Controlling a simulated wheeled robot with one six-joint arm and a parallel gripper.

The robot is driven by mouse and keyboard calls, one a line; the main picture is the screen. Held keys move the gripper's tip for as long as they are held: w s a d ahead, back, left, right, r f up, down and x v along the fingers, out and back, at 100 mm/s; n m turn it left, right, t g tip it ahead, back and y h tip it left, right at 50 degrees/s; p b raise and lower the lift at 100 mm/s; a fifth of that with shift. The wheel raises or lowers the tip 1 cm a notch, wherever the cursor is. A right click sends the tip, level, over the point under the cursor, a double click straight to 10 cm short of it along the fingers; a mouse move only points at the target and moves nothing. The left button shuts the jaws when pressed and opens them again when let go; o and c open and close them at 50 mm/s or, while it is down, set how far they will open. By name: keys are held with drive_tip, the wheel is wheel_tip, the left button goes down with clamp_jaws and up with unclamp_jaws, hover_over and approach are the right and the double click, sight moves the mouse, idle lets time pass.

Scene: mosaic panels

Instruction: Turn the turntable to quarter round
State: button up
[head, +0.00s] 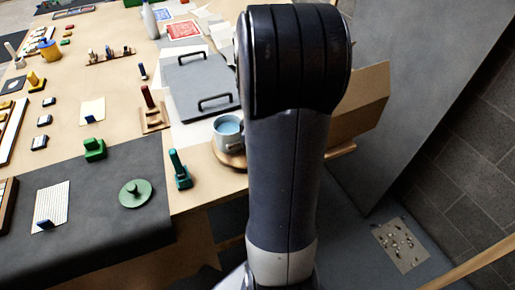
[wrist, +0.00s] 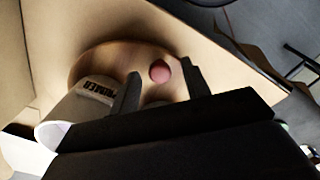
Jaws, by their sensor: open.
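The turntable is a round wooden disc (wrist: 95,62) in the wrist view. A pinkish-red round spot or knob (wrist: 160,72) shows on it between my fingers. A pale mug with dark lettering (wrist: 72,122) stands on the disc at the left. My gripper (wrist: 160,82) is open, its two dark fingers over the disc on either side of the pink spot. I cannot tell whether they touch it. In the head view a wooden rim (head: 234,160) shows beneath a mug of blue liquid (head: 226,127); my arm hides the rest of the disc and my gripper.
A grey board with two black handles (head: 195,85) lies just behind the mug. A green handled tool (head: 179,168) and a wooden block with a dark-red handle (head: 152,108) stand to the left. A cardboard box (head: 358,105) is at the right. A dark mat (head: 90,225) covers the near table.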

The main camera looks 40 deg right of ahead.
wheel_tip(320, 180, up, 11)
idle(0.4)
drive_tip(key=shift+f, duration=0.1)
wheel_tip(320, 180, down, 11)
drive_tip(key=shift+a, duration=0.1)
idle(0.5)
idle(0.3)
